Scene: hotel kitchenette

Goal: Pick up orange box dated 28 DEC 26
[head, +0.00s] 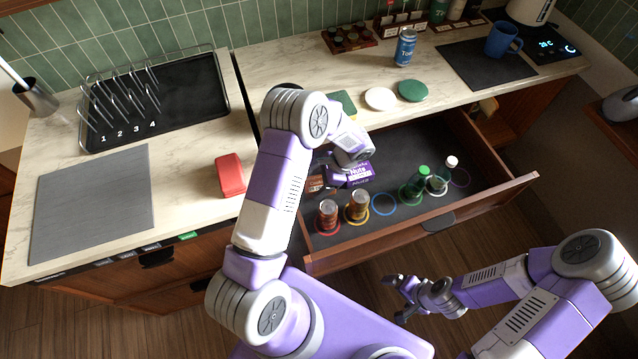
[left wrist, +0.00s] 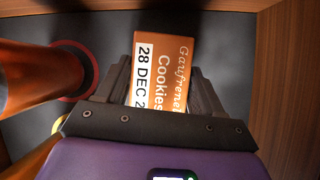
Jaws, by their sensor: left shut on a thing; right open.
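The orange box (left wrist: 172,48), printed "Cookies" and "28 DEC 2" with the rest of the date hidden, lies between the fingers of my left gripper (left wrist: 162,88) in the left wrist view. My left gripper is shut on it, inside the open drawer (head: 420,150). In the head view only a small brownish part of the orange box (head: 314,184) shows beside my left arm; the gripper is mostly hidden there. My right gripper (head: 396,299) is open and empty, outside the drawer over the floor.
A blue ring (head: 383,204) is empty. A red case (head: 230,175) lies on the counter to the left. The drawer's right part has free room.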

